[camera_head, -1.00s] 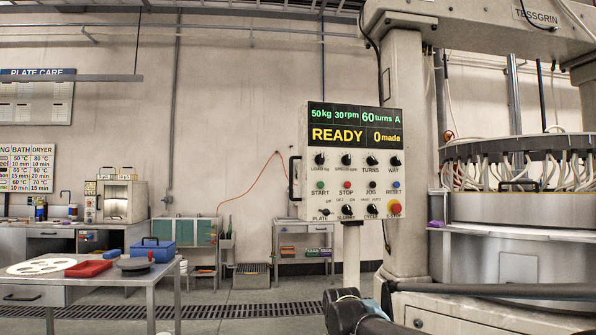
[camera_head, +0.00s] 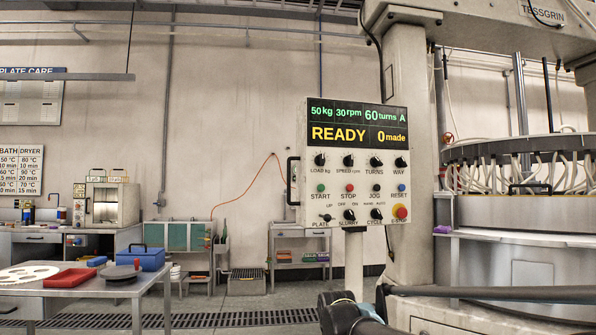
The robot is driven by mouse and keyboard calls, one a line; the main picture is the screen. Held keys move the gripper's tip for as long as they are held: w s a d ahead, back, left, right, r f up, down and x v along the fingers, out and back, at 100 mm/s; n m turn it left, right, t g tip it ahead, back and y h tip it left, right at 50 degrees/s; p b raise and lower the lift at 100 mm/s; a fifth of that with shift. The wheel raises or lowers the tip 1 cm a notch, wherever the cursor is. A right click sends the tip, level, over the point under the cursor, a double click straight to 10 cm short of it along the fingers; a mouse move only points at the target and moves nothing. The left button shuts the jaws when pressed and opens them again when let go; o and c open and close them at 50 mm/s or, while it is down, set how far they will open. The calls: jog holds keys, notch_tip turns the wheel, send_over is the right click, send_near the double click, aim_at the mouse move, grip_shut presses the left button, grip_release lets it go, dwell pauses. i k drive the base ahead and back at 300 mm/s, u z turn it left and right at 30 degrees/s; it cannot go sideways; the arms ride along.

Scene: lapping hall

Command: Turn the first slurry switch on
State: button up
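The control panel (camera_head: 330,190) stands right of centre on a post, with a lit screen (camera_head: 358,124) reading READY, 50 kg, 30 rpm, 60 turns and 0 made. The slurry switch (camera_head: 349,215) is a black knob in the panel's bottom row, between the plate lever (camera_head: 325,218) and the cycle knob (camera_head: 377,214). Its label OFF/ON is small, and I cannot tell its setting surely. Part of my dark arm shows at the bottom centre, below the panel. My gripper's fingers are not in view.
A red E-stop (camera_head: 400,212) sits at the panel's lower right. The large lapping machine (camera_head: 520,210) fills the right side. A grey table (camera_head: 70,287) with a red tray (camera_head: 71,278) and blue box (camera_head: 140,259) stands at left. Floor between table and panel is open.

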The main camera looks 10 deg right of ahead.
aim_at(348, 214)
jog(key=z, duration=2)
jog(key=k, duration=0.4)
jog(key=u, duration=0.35)
